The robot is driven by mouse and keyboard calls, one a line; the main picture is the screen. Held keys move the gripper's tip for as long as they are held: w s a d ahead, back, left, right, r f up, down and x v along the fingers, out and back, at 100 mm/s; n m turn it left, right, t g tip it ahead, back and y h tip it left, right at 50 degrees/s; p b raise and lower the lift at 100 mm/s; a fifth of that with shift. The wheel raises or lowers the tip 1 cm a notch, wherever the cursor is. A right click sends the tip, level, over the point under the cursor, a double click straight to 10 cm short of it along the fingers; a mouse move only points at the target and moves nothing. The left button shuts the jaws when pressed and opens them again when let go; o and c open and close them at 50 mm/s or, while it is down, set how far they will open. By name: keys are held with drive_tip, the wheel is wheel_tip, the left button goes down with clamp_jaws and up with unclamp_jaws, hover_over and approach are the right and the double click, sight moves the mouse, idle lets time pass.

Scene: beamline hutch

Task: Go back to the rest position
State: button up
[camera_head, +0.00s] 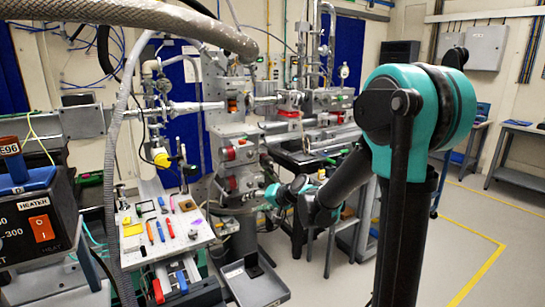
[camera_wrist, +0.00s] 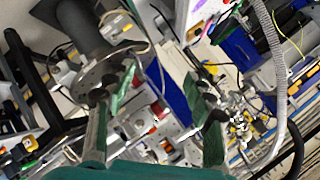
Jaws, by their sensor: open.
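My arm (camera_head: 420,105), teal and black, fills the right of the head view and reaches down and to the left. My gripper (camera_head: 278,194) is at its far end, to the right of a small tool-covered table (camera_head: 165,252) and apart from it. In the wrist view the two green fingers of my gripper (camera_wrist: 160,78) stand wide apart. Nothing is held between them; beamline equipment shows in the gap behind.
A grey tray (camera_head: 255,283) is low beside the small table. A heater box (camera_head: 38,228) stands at the near left. Beamline hardware (camera_head: 235,150) and a dark bench (camera_head: 320,152) stand behind my gripper. The floor at right, with a yellow line (camera_head: 478,272), is clear.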

drive_tip(key=s+d+f+g+h, duration=0.1)
drive_tip(key=s+d+f+h, duration=0.2)
drive_tip(key=s+d, duration=0.5)
drive_tip(key=s+d+f+g+h, duration=0.1)
drive_tip(key=s+d+f+h, duration=0.2)
drive_tip(key=s+d, duration=0.6)
drive_tip(key=s+d+f+n+g+h, duration=0.1)
drive_tip(key=s+d+f+h, duration=0.2)
drive_tip(key=s+d+f, duration=0.3)
drive_tip(key=s+d, duration=0.2)
drive_tip(key=s, duration=0.2)
drive_tip(key=shift+d+f, duration=0.25)
drive_tip(key=shift+c, duration=0.5)
